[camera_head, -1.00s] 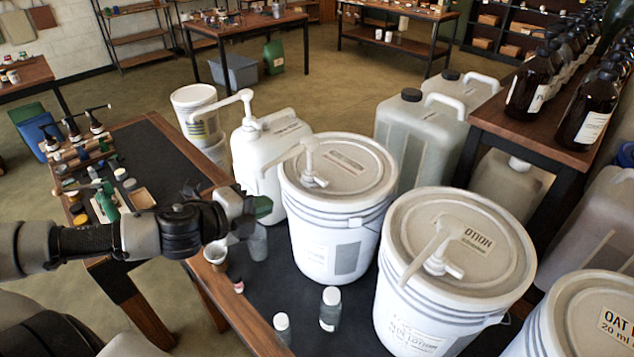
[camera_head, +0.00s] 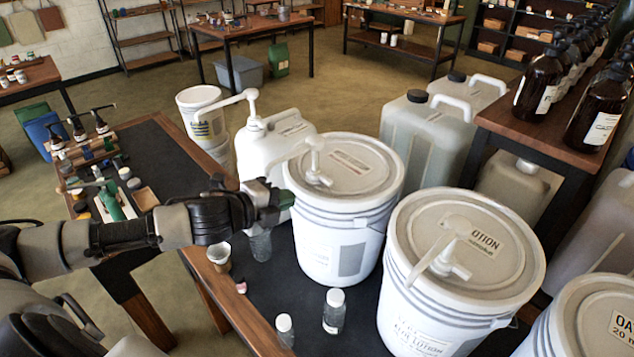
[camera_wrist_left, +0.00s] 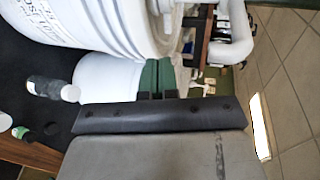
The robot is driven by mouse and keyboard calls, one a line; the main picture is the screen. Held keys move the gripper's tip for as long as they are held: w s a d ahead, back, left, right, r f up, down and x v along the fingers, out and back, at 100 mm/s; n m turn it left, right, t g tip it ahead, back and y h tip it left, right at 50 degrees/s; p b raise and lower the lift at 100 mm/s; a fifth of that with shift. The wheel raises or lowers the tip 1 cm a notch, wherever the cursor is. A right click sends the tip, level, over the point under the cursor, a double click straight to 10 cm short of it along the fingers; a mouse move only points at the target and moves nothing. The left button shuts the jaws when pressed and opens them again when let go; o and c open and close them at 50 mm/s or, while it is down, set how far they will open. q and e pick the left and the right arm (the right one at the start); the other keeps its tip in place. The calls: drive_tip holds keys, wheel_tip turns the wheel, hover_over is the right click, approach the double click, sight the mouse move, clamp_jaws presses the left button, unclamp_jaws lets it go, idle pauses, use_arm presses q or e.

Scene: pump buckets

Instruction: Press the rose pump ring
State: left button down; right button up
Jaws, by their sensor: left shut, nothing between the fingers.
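The white bucket nearest my left gripper (camera_head: 280,200) has a lid with a reddish label (camera_head: 350,162). Its white pump (camera_head: 316,160) stands up from the lid, with a long spout pointing left. A separate ring on the pump cannot be made out clearly. In the left wrist view, a bucket (camera_wrist_left: 85,22) at the upper left has partly readable print that looks like "ROSE". My left gripper is shut and empty, with its green and black fingers together, also seen in the left wrist view (camera_wrist_left: 158,80). It is left of the bucket, lower than the pump head. My right gripper is not in view.
A white pump jug (camera_head: 275,145) stands behind the gripper. Another lotion bucket (camera_head: 450,290) stands to the right. Grey canisters (camera_head: 425,140) stand behind.

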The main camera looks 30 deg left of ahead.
sight(326, 184)
use_arm(q)
drive_tip(key=x, duration=0.2)
drive_tip(key=p+x, duration=0.1)
drive_tip(key=x, duration=0.2)
drive_tip(key=r+x, duration=0.1)
drive_tip(key=x, duration=0.1)
drive_tip(key=shift+w+d+f, duration=0.2)
drive_tip(key=shift+w, duration=0.3)
drive_tip(key=shift+w+d, duration=0.2)
drive_tip(key=shift+w, duration=0.4)
drive_tip(key=shift+d+f, duration=0.15)
